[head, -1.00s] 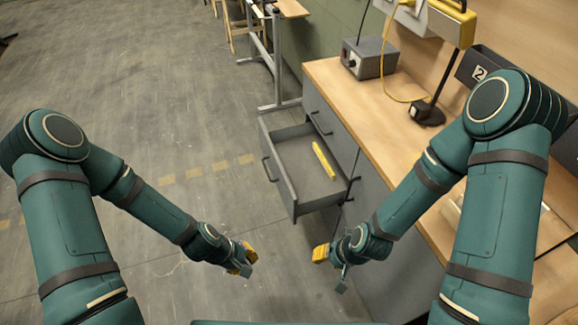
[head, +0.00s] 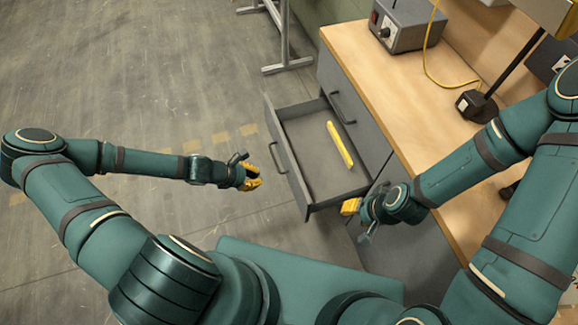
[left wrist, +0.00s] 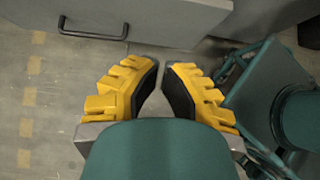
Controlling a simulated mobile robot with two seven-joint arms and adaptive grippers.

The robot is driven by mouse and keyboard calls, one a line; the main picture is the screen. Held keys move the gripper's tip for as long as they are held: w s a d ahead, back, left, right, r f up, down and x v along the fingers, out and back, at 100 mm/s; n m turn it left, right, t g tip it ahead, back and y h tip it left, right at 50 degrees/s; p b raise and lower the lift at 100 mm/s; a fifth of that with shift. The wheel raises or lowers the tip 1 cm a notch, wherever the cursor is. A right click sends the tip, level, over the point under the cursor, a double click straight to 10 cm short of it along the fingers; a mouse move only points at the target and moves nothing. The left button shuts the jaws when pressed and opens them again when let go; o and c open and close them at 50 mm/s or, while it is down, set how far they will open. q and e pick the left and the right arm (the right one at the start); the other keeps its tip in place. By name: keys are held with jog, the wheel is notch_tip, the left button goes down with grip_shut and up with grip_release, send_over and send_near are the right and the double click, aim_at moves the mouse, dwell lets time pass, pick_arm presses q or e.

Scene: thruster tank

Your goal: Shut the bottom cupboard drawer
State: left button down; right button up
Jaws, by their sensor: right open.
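The grey drawer (head: 298,186) of the cupboard is pulled out, below a shut drawer with its own handle (head: 342,108). A yellow bar-like object (head: 340,145) lies inside it. The open drawer's dark handle (head: 279,158) faces left and also shows in the left wrist view (left wrist: 93,34). My left gripper (head: 256,177) is in front of the drawer's face, apart from it. In the left wrist view its empty fingers (left wrist: 161,68) have tips close together with a small gap. My right gripper (head: 350,206) is open by the drawer's near corner; its fingertips are partly hidden.
The wooden worktop (head: 400,85) above the cupboard holds a grey control box (head: 402,25), a yellow cable and a lamp-like stand (head: 477,105). A metal stand leg (head: 287,66) is on the floor behind. The floor left of the drawer is clear.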

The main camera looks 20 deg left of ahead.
aim_at(296, 179)
pick_arm(q)
jog(key=b+x, duration=0.1)
jog(key=x, duration=0.3)
jog(key=d+r+b+x, duration=0.1)
jog(key=x, duration=0.3)
jog(key=b+x, duration=0.1)
jog(key=x, duration=0.3)
jog(key=shift+w+d+r, duration=0.15)
jog(key=shift+w+r, duration=0.05)
jog(key=shift+w, duration=0.2)
jog(key=shift+w+d+r, duration=0.1)
jog(key=shift+w+d, duration=0.2)
jog(key=shift+d, duration=0.15)
jog(key=w+d, duration=1)
jog(key=d, duration=0.6)
jog(key=shift+w, duration=0.4)
jog(key=shift+a, duration=0.1)
